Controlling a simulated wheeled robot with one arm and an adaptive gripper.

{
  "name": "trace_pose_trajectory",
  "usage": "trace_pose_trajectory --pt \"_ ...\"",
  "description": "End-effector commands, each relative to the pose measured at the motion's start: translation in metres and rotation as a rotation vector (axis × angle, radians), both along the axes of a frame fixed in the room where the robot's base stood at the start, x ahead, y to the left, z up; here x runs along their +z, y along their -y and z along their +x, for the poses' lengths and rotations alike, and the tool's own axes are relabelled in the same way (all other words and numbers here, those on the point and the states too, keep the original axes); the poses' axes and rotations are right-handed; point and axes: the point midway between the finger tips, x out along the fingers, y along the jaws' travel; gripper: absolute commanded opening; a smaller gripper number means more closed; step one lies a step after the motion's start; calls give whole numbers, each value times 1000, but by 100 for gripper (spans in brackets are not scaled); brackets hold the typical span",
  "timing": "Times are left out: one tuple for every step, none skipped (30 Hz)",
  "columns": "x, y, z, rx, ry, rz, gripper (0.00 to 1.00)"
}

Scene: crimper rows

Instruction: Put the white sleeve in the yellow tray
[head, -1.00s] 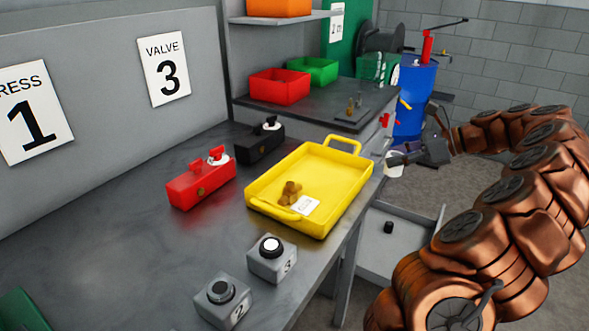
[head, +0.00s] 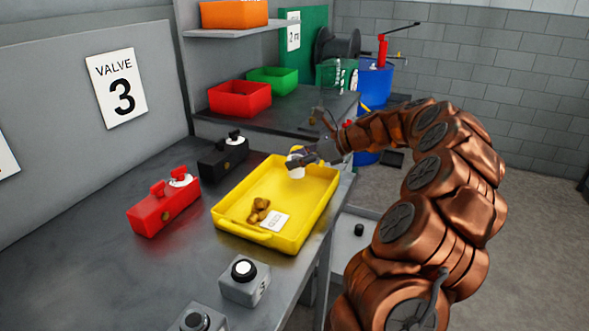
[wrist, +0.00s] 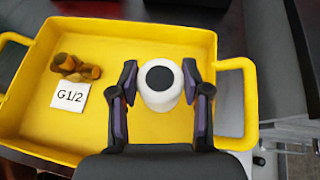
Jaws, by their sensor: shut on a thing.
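The white sleeve (wrist: 161,86) is a short white cylinder with a dark round hole in its end. My gripper (wrist: 160,90) is shut on it, one finger on each side. In the head view the sleeve (head: 295,168) shows at the tip of my gripper (head: 298,160), over the far end of the yellow tray (head: 230,212). The wrist view shows the tray (wrist: 120,30) beneath the sleeve, near one handle. I cannot tell exactly how high the sleeve is above the tray floor.
Brass fittings (head: 259,210) and a white "G1/2" card (head: 275,221) lie in the tray's near part. A red block (head: 163,210) and a black block (head: 222,157) stand left of it. Grey blocks, one here (head: 244,280), stand in front. The tray's middle is clear.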

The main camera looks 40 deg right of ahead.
Motion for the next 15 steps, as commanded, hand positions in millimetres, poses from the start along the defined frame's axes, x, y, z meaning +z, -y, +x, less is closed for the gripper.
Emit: trace_pose_trajectory --pt "0 -3 3 0 1 1 13" --pt "0 -4 4 0 0 1 13" --pt "-1 -5 5 -1 0 1 13" --pt "-1 -5 5 -1 0 1 13" --pt "-3 -6 6 -1 0 1 13" --pt "-5 -6 6 -1 0 2 13" --pt "-8 -6 6 0 -1 2 13" --pt "-11 -6 5 1 -1 3 13" --pt "-16 -7 5 1 -2 4 13" --pt "-20 -7 5 2 -4 4 13" --pt "-24 -7 5 2 -2 4 13" --pt "-29 -7 5 2 -2 4 13" --pt "-32 -6 5 1 -2 4 13" --pt "-34 -6 5 -1 -1 3 13" --pt "-36 -6 5 0 0 1 13"
